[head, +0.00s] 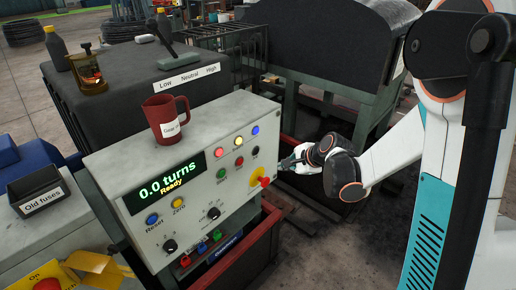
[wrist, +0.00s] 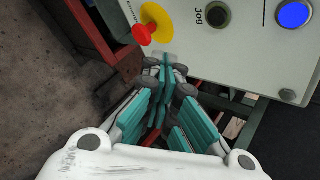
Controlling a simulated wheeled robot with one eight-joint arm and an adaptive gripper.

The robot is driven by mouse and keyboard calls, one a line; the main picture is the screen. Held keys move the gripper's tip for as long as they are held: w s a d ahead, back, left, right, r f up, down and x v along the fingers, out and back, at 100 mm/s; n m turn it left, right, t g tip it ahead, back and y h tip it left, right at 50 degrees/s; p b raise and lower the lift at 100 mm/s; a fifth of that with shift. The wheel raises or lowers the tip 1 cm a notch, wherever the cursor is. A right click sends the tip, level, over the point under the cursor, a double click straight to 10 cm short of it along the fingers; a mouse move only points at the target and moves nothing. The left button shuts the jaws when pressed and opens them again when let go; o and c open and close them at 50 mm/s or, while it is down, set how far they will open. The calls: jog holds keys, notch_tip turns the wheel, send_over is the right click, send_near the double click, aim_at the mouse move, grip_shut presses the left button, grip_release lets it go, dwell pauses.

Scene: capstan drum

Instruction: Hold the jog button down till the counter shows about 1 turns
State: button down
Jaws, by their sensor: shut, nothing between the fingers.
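The grey control panel (head: 105,165) has a display (head: 165,180) reading "0.0 turns" and "Ready". The black jog button (head: 255,151) is near its right end; in the wrist view the dark button (wrist: 217,14) sits beside the "Jog" label at the top. My gripper (head: 281,164) is shut and empty, just right of the panel's right edge. Whether the fingertips touch the panel, I cannot tell.
The red stop knob (head: 264,182) on its yellow plate is close to my gripper. Green (head: 222,174) and red (head: 239,161) buttons are left of jog, with a blue lamp (head: 255,130) above. A red mug (head: 166,118) stands on the panel's top.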

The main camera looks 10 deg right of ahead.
aim_at(256, 151)
jog(key=shift+w+d+f+m, duration=0.25)
jog(key=shift+w+f+m, duration=0.05)
jog(key=shift+f+m, duration=0.1)
jog(key=w+a, duration=0.5)
jog(key=w, duration=0.2)
dwell(0.6)
jog(key=shift+w+a, duration=0.15)
dwell(1.1)
jog(key=shift+w+a, duration=0.2)
jog(key=shift+w, duration=0.05)
